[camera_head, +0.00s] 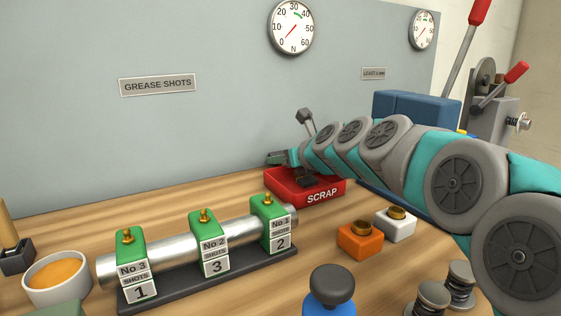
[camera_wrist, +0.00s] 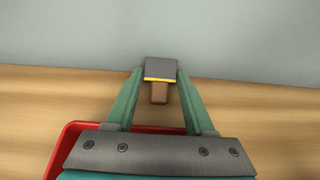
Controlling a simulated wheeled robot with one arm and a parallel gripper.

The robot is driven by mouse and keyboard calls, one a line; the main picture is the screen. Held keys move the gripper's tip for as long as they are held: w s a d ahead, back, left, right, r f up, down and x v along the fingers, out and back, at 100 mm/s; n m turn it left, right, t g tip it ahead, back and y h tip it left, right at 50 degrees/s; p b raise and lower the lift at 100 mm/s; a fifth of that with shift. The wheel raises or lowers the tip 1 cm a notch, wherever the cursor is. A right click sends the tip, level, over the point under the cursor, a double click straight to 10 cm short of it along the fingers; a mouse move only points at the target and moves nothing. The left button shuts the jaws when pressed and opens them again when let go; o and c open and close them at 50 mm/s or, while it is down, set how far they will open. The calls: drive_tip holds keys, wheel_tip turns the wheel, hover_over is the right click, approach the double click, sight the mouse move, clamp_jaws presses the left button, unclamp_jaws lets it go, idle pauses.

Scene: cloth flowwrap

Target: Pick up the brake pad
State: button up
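My gripper (camera_wrist: 160,78) shows in the wrist view with two green fingers slanting inward. Their tips meet the sides of a small dark grey block with a yellow edge and a brown part, which looks like the brake pad (camera_wrist: 160,69). The fingers appear shut on it. In the head view my gripper (camera_head: 278,158) is small, at the left end of my outstretched arm, above the back of the red SCRAP tray (camera_head: 323,196). The pad is hard to make out there. The tray's red rim also shows below the fingers in the wrist view (camera_wrist: 62,142).
Dark pieces (camera_head: 308,181) lie in the tray. A grease block rack (camera_head: 210,262) stands front left, beside an orange-filled bowl (camera_head: 57,278). Orange (camera_head: 360,241) and white (camera_head: 396,227) blocks stand right of the tray. A grey wall (camera_head: 160,130) rises behind.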

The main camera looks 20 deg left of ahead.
clamp_jaws()
drive_tip(key=shift+r, duration=0.15)
drive_tip(key=shift+s+d+r, duration=0.1)
drive_tip(key=shift+d+r, duration=0.05)
drive_tip(key=shift+r, duration=0.05)
wheel_tip(320, 180, up, 6)
drive_tip(key=shift+r+p, duration=0.25)
drive_tip(key=shift+p, duration=0.25)
drive_tip(key=s+d+b, duration=0.1)
drive_tip(key=s+d, duration=1.1)
drive_tip(key=d, duration=0.3)
drive_tip(key=shift+s, duration=0.4)
